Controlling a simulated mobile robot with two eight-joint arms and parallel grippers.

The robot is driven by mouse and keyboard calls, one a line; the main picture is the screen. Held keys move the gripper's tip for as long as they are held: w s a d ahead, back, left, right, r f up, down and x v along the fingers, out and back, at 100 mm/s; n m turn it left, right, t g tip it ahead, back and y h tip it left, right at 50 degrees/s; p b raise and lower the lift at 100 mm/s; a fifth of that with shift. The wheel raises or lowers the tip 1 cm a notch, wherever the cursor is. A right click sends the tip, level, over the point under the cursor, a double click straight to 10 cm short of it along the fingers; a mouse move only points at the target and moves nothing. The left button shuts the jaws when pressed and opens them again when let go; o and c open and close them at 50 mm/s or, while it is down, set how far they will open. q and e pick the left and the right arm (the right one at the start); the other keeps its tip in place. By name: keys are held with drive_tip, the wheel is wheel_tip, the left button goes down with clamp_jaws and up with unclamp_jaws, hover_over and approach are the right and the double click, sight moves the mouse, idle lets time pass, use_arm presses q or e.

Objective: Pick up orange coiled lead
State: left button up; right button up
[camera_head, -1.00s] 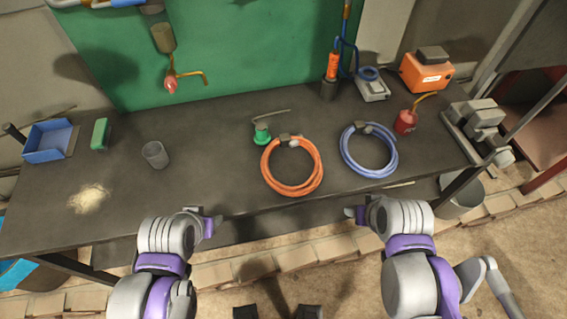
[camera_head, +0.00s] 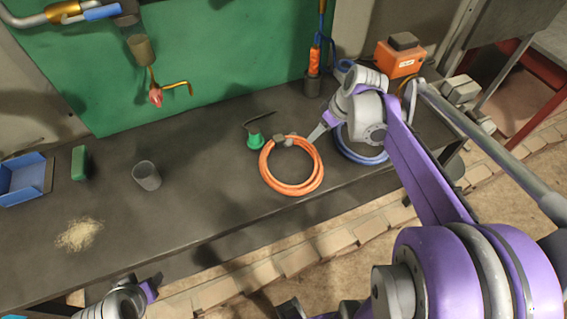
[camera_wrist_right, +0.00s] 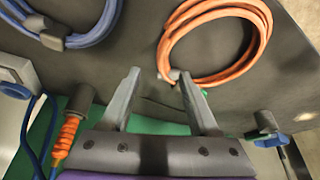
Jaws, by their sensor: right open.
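The orange coiled lead (camera_head: 292,190) lies flat on the dark bench, with a grey clip (camera_head: 279,138) at its back edge. It also shows at the upper right of the right wrist view (camera_wrist_right: 166,45). My right gripper (camera_head: 314,137) reaches in from the right and hovers by the coil's back right edge. In the right wrist view my right gripper (camera_wrist_right: 157,76) is open with nothing between its fingers; the coil's clip shows near the right finger. My left gripper (camera_head: 150,288) is low at the front left, off the bench; its fingers are not clear.
A blue coiled lead (camera_head: 365,158) lies just right, partly hidden by my right arm. A green spool (camera_head: 255,141) stands behind the orange coil. A grey cup (camera_head: 146,176), pale shavings (camera_head: 79,235) and a blue tray (camera_head: 22,187) are left. The bench between cup and coil is clear.

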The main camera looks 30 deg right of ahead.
sight(309, 145)
drive_tip(key=x, duration=0.3)
drive_tip(key=shift+f, duration=0.1)
drive_tip(key=x, duration=0.4)
drive_tip(key=shift+s+a+f, duration=0.15)
drive_tip(key=shift+s+a, duration=0.05)
drive_tip(key=shift+a, duration=0.15)
drive_tip(key=shift+w+f, duration=0.2)
drive_tip(key=shift+f, duration=0.35)
clamp_jaws()
drive_tip(key=shift+a, duration=0.1)
idle(0.4)
